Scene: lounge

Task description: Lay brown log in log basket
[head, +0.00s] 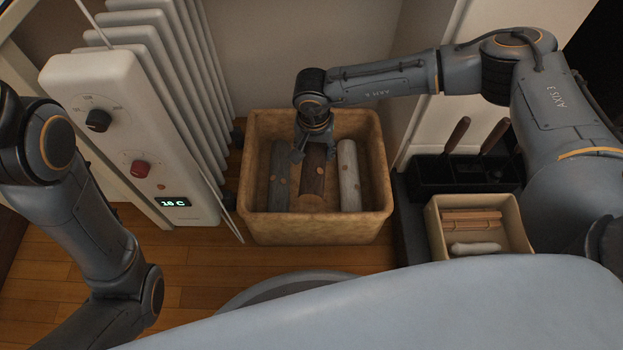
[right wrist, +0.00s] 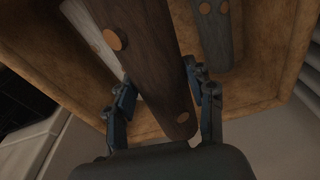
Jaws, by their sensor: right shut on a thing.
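The brown log (head: 312,182) is inside the tan log basket (head: 318,228), between two other logs and roughly parallel to them. My right gripper (head: 314,150) reaches down into the basket at the log's far end and is shut on it. In the right wrist view the brown log (right wrist: 150,62) runs between the two fingers, one on each side. Whether its underside touches the basket floor is hard to tell. My left arm shows at the left of the head view, but its gripper is out of view.
A dark grey log (head: 280,178) lies left of the brown one and a pale grey log (head: 349,178) right of it. A white heater (head: 135,130) stands left of the basket. A black tool holder (head: 460,175) and a cream box (head: 437,235) stand to the right.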

